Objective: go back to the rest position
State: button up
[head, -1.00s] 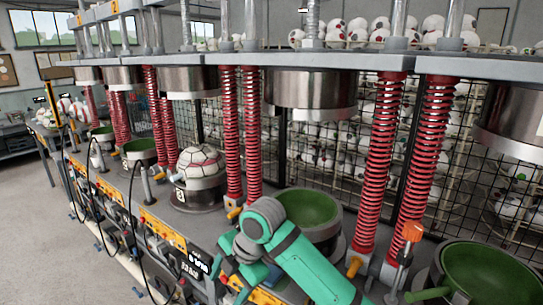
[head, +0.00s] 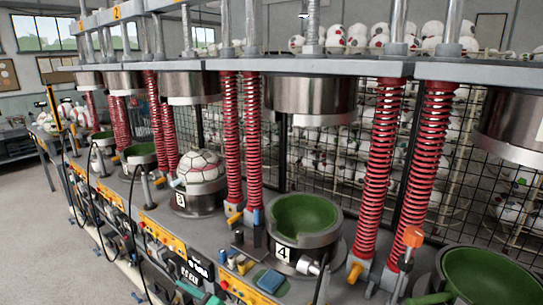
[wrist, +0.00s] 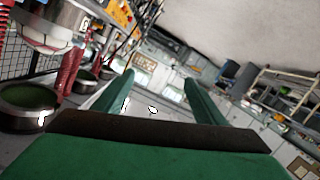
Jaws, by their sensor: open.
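My gripper (wrist: 158,78) is open in the wrist view, with its two green fingers apart and nothing between them. It points over the floor and the far side of the room, and the view is tilted. In the head view only a small green piece of my arm shows at the bottom edge; the gripper itself is out of that view. Station 4's green-lined bowl (head: 305,213) is empty. A white ball with dark seams (head: 201,166) sits in station 3's lower cup.
A row of presses with red springs (head: 380,165) and steel upper cylinders (head: 310,97) runs along the bench. A blue pad (head: 269,281) lies before station 4. Racks of balls stand behind a wire mesh. Grey floor (head: 30,215) is open at left.

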jog(key=s+d+f+m+t+h, duration=0.6)
jog(key=s+d+f+m+h, duration=0.4)
jog(key=s+d+f+m, duration=0.6)
jog(key=s+d+h, duration=0.1)
jog(key=s+d, duration=0.2)
jog(key=s, duration=0.5)
jog(key=s+d+r+h, duration=0.1)
jog(key=s+d, duration=0.2)
jog(key=s, duration=0.5)
jog(key=s+d+n, duration=0.1)
jog(key=s+d, duration=0.2)
jog(key=s, duration=0.5)
jog(key=shift+d+r+h, duration=0.2)
jog(key=shift+d+h, duration=0.15)
jog(key=shift+h, duration=0.05)
